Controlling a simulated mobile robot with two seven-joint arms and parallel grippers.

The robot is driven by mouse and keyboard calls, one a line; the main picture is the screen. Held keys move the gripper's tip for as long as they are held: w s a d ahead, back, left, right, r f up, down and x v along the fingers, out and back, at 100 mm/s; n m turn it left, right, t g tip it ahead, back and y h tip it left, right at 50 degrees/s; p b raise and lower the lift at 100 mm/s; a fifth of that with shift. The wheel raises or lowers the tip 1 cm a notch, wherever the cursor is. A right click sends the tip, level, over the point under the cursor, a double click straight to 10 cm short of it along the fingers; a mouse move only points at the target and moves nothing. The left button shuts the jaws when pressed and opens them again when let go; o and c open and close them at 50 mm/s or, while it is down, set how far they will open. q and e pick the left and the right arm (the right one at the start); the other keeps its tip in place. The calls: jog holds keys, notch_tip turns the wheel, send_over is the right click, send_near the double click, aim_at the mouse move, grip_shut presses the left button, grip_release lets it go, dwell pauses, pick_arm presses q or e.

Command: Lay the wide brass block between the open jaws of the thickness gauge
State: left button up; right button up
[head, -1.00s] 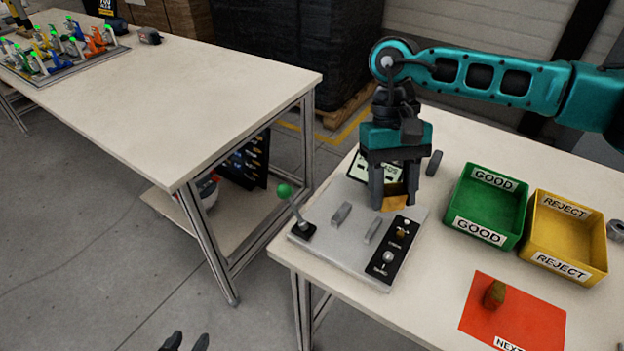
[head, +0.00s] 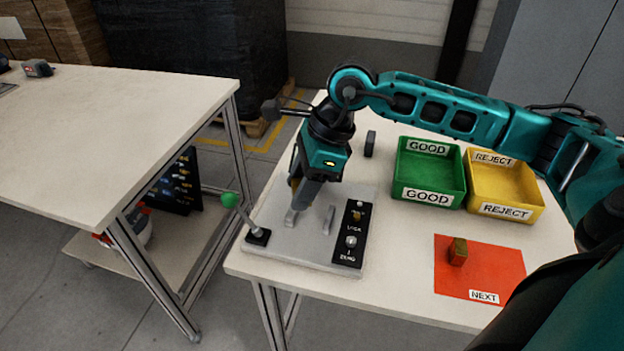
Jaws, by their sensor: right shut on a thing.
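The thickness gauge (head: 300,255) is a grey plate at the near left of the right-hand table. Its two upright grey jaws, the left one (head: 291,217) and the right one (head: 329,220), stand apart with a gap between them. My right gripper (head: 299,201) is tilted, low over the plate by the left jaw. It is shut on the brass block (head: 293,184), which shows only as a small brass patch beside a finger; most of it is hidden. I cannot tell whether the block touches the gauge. My left gripper is out of view.
A green-knobbed lever (head: 230,200) stands at the gauge's left; a black panel (head: 352,235) is on its right. A green GOOD bin (head: 428,195) and yellow REJECT bin (head: 506,209) stand at right. Another block (head: 457,251) sits on the orange NEXT mat (head: 480,276).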

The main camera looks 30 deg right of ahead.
jog(key=f+m+b, duration=0.1)
jog(key=d+f+m+t+b, duration=0.1)
jog(key=f+m, duration=0.1)
jog(key=d+f+m+h+b, duration=0.1)
jog(key=m+b, duration=0.1)
jog(key=shift+w+d+f+t, duration=0.15)
jog(key=shift+d+f+t, duration=0.05)
jog(key=shift+f+t, duration=0.15)
jog(key=shift+f+b, duration=0.4)
jog(key=shift+f, duration=0.4)
pick_arm(q)
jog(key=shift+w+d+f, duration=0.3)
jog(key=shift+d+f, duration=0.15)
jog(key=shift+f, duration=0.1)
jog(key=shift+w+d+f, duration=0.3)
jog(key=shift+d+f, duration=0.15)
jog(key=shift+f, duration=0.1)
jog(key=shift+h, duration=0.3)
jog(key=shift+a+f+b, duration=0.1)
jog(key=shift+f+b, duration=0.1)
jog(key=shift+b, duration=0.1)
pick_arm(e)
jog(key=shift+f, duration=0.25)
